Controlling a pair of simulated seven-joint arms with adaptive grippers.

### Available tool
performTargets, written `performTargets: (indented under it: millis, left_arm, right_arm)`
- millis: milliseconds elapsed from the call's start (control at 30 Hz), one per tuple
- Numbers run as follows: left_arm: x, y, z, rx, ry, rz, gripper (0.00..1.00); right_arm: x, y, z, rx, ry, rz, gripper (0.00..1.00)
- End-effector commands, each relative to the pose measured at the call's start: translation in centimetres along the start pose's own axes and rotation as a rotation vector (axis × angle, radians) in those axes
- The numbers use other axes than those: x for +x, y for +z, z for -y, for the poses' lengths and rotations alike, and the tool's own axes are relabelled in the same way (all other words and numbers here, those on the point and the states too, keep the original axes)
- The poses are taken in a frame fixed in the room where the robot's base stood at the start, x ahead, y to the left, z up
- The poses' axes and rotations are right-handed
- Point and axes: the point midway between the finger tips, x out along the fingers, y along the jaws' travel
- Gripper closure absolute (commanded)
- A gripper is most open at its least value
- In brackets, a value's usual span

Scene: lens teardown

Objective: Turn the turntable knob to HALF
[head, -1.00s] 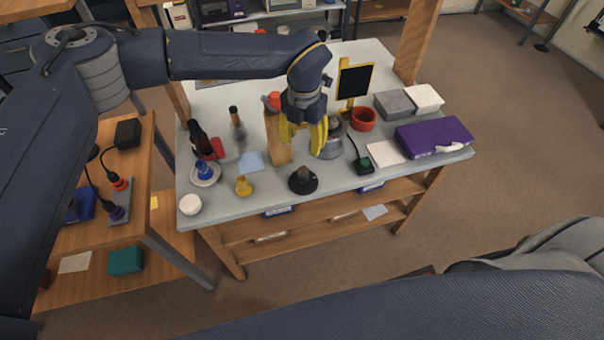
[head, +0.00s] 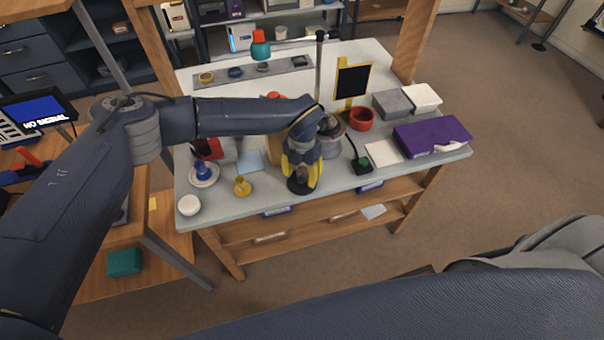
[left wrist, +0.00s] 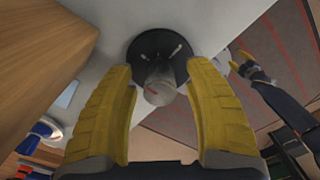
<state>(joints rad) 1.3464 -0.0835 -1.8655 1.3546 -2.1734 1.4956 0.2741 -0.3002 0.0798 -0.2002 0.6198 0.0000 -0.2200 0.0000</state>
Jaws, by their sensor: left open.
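The turntable (head: 300,188) is a round black disc near the front edge of the grey table. My left gripper (head: 303,179) is open over the disc. In the left wrist view its yellow fingers (left wrist: 160,76) stand either side of the knob, with gaps showing. The knob is mostly hidden by the gripper in the head view. My right gripper (left wrist: 246,66) appears small at the right of the left wrist view.
A yellow piece (head: 242,186) and a blue piece on a white saucer (head: 204,177) stand to the left. A small black box with a green top (head: 364,164) and a white pad (head: 384,152) lie to the right. A wooden block (left wrist: 40,65) is close by in the left wrist view.

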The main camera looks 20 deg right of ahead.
Motion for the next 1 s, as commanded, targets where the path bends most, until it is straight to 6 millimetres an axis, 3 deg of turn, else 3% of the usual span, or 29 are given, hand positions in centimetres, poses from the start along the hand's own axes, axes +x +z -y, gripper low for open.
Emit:
performTargets:
  millis: [433, 867, 1000]
  left_arm:
    - [0.44, 0.00, 0.03, 0.001, 0.000, 0.000, 0.47]
    - [0.42, 0.01, 0.02, 0.001, 0.000, 0.000, 0.97]
    - [0.42, 0.01, 0.02, 0.000, 0.000, 0.000, 1.00]
  right_arm:
    - [0.00, 0.01, -0.01, 0.000, 0.000, 0.000, 0.56]
    - [0.00, 0.00, -0.01, 0.000, 0.000, 0.000, 0.56]
    - [0.00, 0.00, -0.01, 0.000, 0.000, 0.000, 0.56]
